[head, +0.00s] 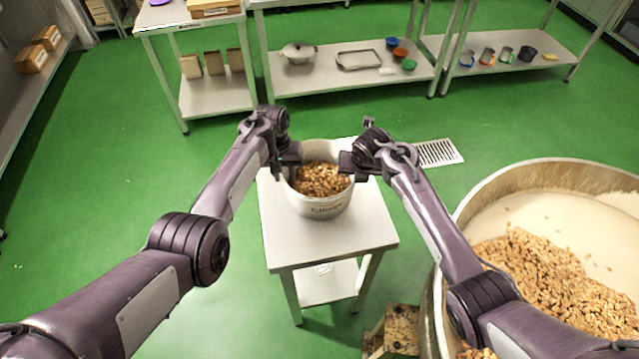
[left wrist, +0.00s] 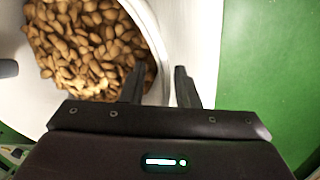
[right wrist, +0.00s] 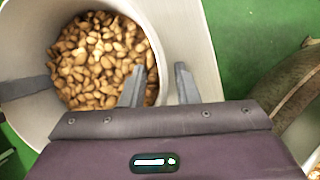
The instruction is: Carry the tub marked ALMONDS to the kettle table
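A white tub (head: 318,212) full of almonds stands upright on a small steel table (head: 330,240); the lettering on its front is too blurred to read. My left gripper (head: 294,160) is at the left side of the tub's rim. In the left wrist view its fingers (left wrist: 160,80) are apart, one inside the tub and one outside, with the wall between. My right gripper (head: 349,163) is at the right side of the rim. In the right wrist view its fingers (right wrist: 160,80) also stand apart astride the wall. Gaps show beside the wall in both.
A large round kettle (head: 545,172) with nuts and a white mass stands right of the small table. A wooden crate or stool (head: 400,330) is on the floor between them. Steel shelves (head: 350,80) line the back. The green floor on the left is clear.

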